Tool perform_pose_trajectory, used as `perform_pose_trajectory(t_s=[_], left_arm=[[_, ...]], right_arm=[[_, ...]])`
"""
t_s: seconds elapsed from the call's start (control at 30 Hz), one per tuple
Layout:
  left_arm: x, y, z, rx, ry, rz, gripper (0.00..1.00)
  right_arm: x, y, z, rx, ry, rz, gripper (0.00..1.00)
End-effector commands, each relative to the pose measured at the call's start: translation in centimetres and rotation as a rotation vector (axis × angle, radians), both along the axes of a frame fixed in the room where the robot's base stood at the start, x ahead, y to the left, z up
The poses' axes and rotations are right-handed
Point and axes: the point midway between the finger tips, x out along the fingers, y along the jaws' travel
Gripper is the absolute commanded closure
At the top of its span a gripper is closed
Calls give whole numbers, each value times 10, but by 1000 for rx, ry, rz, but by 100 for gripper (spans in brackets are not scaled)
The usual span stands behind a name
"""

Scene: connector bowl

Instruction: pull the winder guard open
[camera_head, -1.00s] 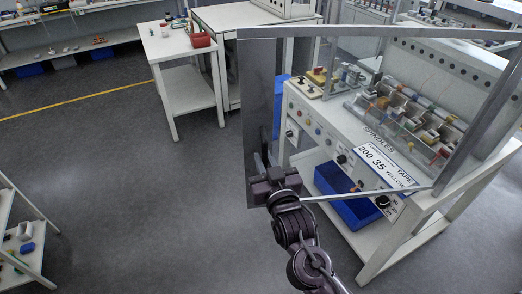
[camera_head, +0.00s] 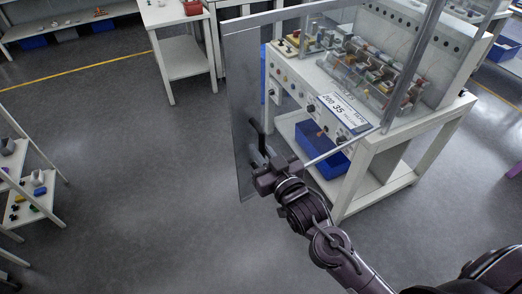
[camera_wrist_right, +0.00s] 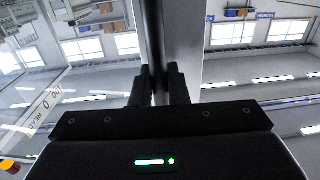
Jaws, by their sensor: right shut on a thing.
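The winder guard (camera_head: 244,110) is a clear panel in a grey metal frame. It stands out from the front of the winder bench (camera_head: 385,150), swung away from it. My right gripper (camera_head: 260,168) is shut on the guard's dark upright handle (camera_head: 256,134), near the guard's lower outer corner. In the right wrist view the handle (camera_wrist_right: 152,30) runs between the two fingers (camera_wrist_right: 160,85), beside the pale frame edge (camera_wrist_right: 183,40). My left gripper is not in view.
Rows of spools (camera_head: 375,68) sit on the bench top, with a blue bin (camera_head: 321,150) on the shelf below. A white shelf rack (camera_head: 35,190) stands at the left. The grey floor (camera_head: 140,180) between them is clear.

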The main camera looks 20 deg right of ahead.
Motion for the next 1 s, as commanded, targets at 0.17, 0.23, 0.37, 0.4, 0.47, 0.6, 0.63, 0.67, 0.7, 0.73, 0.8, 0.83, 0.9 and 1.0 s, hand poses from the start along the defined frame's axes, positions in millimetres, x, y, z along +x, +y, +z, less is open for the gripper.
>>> perform_pose_trajectory(t_s=[0.17, 0.23, 0.37, 0.4, 0.47, 0.6, 0.63, 0.67, 0.7, 0.73, 0.8, 0.83, 0.9, 1.0], left_arm=[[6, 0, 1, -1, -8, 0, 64], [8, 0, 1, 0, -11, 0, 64], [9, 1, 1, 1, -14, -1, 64], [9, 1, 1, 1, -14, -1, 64], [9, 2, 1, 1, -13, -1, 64], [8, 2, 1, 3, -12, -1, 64], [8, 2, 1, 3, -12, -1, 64], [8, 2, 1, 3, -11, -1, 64], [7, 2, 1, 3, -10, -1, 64], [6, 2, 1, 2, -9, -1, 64], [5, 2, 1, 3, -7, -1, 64], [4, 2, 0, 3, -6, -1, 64], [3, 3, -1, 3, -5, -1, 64], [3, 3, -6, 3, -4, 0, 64]], right_arm=[[0, 0, 3, 2, -6, 0, 100], [0, -1, 3, 2, -6, 0, 100], [0, -1, 2, 1, -6, 0, 100], [0, -1, 2, 1, -6, 0, 100], [0, -1, 2, 1, -6, 0, 82], [0, -1, 2, 1, -4, -1, 67], [0, -1, 2, 1, -4, -1, 67], [0, -1, 2, 1, -4, -1, 67], [0, -1, 1, 1, -3, -1, 67], [0, -1, 1, 1, -3, -1, 67], [0, -1, 1, 1, -3, -1, 67], [0, -1, 1, 1, -3, -1, 67], [-3, -1, 0, 0, -2, -1, 67], [-13, -3, -2, 0, -1, 0, 67]])
